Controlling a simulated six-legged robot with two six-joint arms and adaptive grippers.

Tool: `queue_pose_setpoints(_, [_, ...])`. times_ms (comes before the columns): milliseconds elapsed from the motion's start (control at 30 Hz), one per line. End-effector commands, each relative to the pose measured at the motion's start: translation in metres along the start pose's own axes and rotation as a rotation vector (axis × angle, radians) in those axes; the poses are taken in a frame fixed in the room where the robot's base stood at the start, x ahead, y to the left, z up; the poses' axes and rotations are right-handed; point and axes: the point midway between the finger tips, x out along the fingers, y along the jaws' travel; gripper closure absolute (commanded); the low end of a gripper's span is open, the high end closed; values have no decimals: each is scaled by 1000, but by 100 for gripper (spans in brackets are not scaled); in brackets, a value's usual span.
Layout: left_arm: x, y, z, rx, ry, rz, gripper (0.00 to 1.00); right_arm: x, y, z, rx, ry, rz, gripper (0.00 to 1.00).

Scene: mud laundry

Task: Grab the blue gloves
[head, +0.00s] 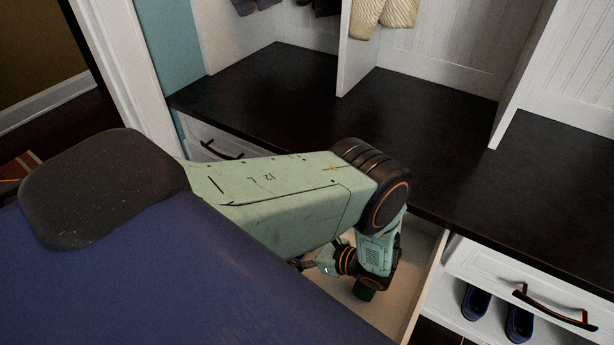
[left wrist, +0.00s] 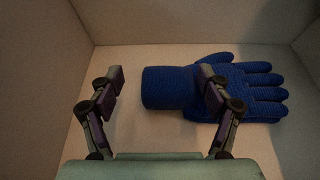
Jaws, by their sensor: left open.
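The blue gloves (left wrist: 172,88) lie flat on the floor of the open drawer (left wrist: 130,57) in the left wrist view, cuff to the left and fingers to the right. My left gripper (left wrist: 160,85) is open, its two fingers spread on either side of the cuff. The right finger overlaps the palm area in the picture; whether it touches the glove I cannot tell. In the head view my left arm reaches down into the drawer, and its wrist hides the gloves. My right gripper is not in view.
A dark bench top (head: 440,150) with white dividers stands above the drawer. To the right is another white drawer front with a dark handle (head: 553,309), and blue shoes (head: 519,322) below it. A closed drawer handle (head: 222,151) is at left. Drawer walls enclose the gripper.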

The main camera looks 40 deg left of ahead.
Motion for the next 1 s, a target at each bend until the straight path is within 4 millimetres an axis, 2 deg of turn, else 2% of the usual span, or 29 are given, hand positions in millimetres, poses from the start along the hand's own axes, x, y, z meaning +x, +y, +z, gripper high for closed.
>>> queue_pose_setpoints(100, [16, 0, -1, 1, 0, 1, 23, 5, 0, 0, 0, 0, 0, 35])
queue_pose_setpoints(367, [19, -1, 0, 1, 0, -3, 24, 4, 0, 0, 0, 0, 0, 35])
queue_pose_setpoints(1000, [20, -1, 1, 2, 0, -3, 79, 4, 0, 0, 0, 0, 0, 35])
